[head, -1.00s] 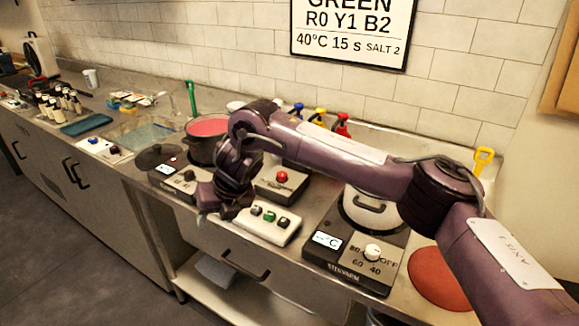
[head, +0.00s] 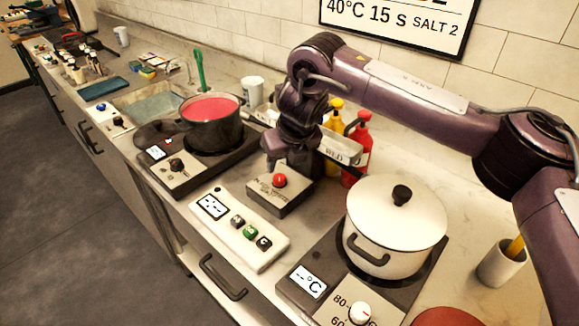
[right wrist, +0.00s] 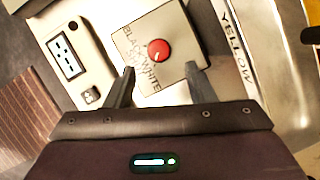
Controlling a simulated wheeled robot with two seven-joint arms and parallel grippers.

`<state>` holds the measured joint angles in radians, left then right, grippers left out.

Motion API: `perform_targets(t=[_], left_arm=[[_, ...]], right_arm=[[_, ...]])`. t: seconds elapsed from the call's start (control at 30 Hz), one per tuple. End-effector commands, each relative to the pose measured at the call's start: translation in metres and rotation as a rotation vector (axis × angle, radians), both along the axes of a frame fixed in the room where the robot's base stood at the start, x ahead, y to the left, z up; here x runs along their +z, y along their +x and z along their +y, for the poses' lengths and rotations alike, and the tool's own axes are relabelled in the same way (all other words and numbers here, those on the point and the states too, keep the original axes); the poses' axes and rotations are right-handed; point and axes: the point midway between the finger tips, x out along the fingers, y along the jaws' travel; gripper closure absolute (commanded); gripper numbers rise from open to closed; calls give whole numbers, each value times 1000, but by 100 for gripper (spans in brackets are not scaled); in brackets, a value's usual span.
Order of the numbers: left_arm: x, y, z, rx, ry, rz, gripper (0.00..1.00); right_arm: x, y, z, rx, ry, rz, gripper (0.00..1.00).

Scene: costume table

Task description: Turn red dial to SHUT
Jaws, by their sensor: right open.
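A red round knob (head: 279,181) sits on top of a small grey box (head: 283,200) in the middle of the counter. In the right wrist view the red knob (right wrist: 159,50) shows a small pale mark, and the box (right wrist: 180,22) has dark lettering that I cannot read for sure. My right gripper (head: 285,160) is open and points down just behind the knob in the head view. In the right wrist view its fingertips (right wrist: 160,72) are spread, with the knob beyond them, between their lines. Nothing is between the fingers. My left gripper is not in view.
A white panel (head: 220,232) with several buttons lies in front of the box. A lidded white pot (head: 390,225) on a hotplate stands to the right. A dark pot with red liquid (head: 210,107) stands to the left. Yellow and red bottles (head: 357,150) stand behind.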

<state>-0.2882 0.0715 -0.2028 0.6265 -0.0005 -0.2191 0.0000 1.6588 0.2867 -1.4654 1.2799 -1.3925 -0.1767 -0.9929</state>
Motion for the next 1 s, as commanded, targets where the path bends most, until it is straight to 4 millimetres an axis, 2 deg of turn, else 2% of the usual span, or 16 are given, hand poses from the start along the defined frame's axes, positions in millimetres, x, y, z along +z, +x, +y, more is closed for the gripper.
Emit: perform_targets(t=[0.1, 0.27, 0.37, 0.5, 0.63, 0.77, 1.0], left_arm=[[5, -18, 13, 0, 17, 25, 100], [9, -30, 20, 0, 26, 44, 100], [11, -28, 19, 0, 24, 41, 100], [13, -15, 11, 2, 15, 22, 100], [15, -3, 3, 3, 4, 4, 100], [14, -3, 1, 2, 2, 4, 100], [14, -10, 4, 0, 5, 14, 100]], right_arm=[[-17, 6, 2, -3, -3, 4, 51], [-41, 15, 6, -3, -3, 4, 51], [-52, 20, 8, -3, -1, 3, 51], [-61, 23, 9, -1, -1, 2, 51], [-63, 24, 9, -2, -1, 1, 51], [-63, 24, 9, -2, -1, 1, 51], [-63, 24, 9, -2, -1, 1, 81]])
